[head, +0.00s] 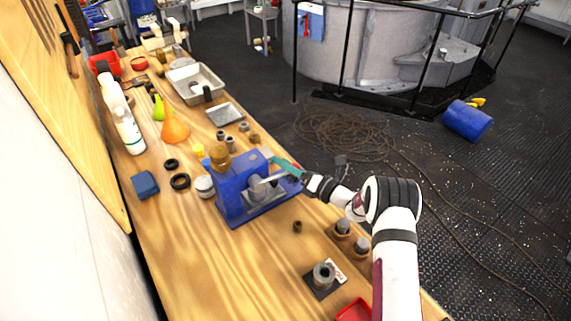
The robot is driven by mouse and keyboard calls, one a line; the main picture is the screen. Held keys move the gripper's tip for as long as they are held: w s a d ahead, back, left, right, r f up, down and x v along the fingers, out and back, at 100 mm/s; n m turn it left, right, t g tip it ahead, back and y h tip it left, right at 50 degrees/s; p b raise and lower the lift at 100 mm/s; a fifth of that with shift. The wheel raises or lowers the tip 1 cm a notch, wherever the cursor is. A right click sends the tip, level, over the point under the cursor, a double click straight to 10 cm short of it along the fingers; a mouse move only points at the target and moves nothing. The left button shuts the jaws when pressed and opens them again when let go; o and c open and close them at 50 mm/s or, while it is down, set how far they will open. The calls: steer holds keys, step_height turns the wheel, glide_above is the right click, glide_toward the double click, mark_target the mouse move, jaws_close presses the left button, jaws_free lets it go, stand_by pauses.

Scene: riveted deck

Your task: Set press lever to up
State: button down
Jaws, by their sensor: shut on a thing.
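The blue press (232,188) stands on the wooden bench in the head view, with a grey round part on its front side. Its lever (272,178) shows as a light grey bar running right from the press toward my gripper. My gripper (298,175) is at the right side of the press, shut on the lever's outer end. The fingers are small here and partly cover that end. A teal piece (284,163) shows right beside the fingers; I cannot tell what it belongs to.
Brass and grey cylinders (220,156) stand behind the press. White bottles (129,132), an orange funnel (174,126) and a metal tray (196,82) are farther back. A black block with a grey ring (323,275) and a red bin (354,311) lie in front. Bare wood shows left of the block.

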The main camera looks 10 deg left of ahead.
steer(key=shift+s+n, duration=0.15)
steer(key=shift+n, duration=0.15)
stand_by(0.6)
step_height(320, 180, up, 9)
steer(key=s+a+n+h, duration=0.2)
steer(key=n+h, duration=0.1)
steer(key=n, duration=0.5)
steer(key=shift+s+a, duration=0.3)
steer(key=shift+a, duration=0.1)
steer(key=shift+r, duration=0.1)
steer(key=c, duration=0.6)
jaws_free()
steer(key=shift+o, duration=0.8)
steer(key=shift+r, duration=0.1)
steer(key=shift+d+r, duration=0.1)
